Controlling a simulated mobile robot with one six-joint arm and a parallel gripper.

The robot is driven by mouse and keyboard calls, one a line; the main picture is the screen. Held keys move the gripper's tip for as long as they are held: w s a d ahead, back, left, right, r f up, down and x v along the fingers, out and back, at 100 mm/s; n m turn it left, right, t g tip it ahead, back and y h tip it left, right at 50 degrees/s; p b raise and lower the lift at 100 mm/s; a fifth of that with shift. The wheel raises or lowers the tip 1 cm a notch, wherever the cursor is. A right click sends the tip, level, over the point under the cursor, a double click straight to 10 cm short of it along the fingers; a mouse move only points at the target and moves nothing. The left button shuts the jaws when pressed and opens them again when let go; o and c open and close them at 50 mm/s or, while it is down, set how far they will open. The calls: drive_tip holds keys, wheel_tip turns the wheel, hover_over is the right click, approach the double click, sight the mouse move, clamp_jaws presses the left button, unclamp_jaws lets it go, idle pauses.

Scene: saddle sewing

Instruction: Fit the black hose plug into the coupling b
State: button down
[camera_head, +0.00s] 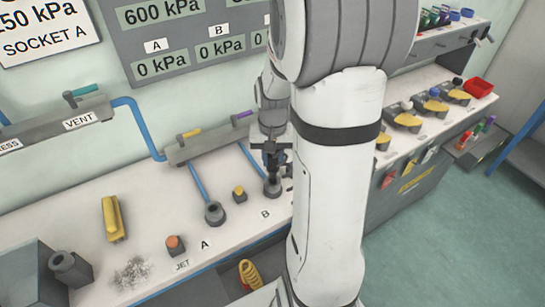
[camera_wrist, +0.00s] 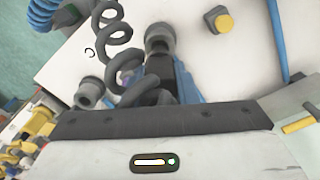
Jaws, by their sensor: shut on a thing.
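Coupling B (camera_head: 272,187) is a grey round socket on the white bench, behind the "B" label. My gripper (camera_head: 271,163) points down just above it, partly hidden by my arm. In the wrist view, my gripper's bluish fingers (camera_wrist: 160,78) are shut on the black hose plug (camera_wrist: 154,98), with a black coiled hose (camera_wrist: 124,60) beside it. Coupling B (camera_wrist: 160,38) shows just past the fingertips. The plug is mostly hidden, and I cannot tell whether it touches or sits in the coupling.
Coupling A (camera_head: 214,213) and a yellow button (camera_head: 239,194) stand to the left. Another coupling (camera_wrist: 90,93) is near the "C" label in the wrist view. A yellow handled tool (camera_head: 112,219), an orange jet button (camera_head: 175,245) and metal shavings (camera_head: 130,272) lie farther left.

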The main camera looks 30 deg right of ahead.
sight(273, 168)
drive_tip(key=shift+f+b, duration=1.9)
drive_tip(key=shift+f, duration=0.35)
idle(0.3)
drive_tip(key=c, duration=1.1)
unclamp_jaws()
wheel_tip(273, 168, up, 8)
drive_tip(key=shift+f, duration=0.1)
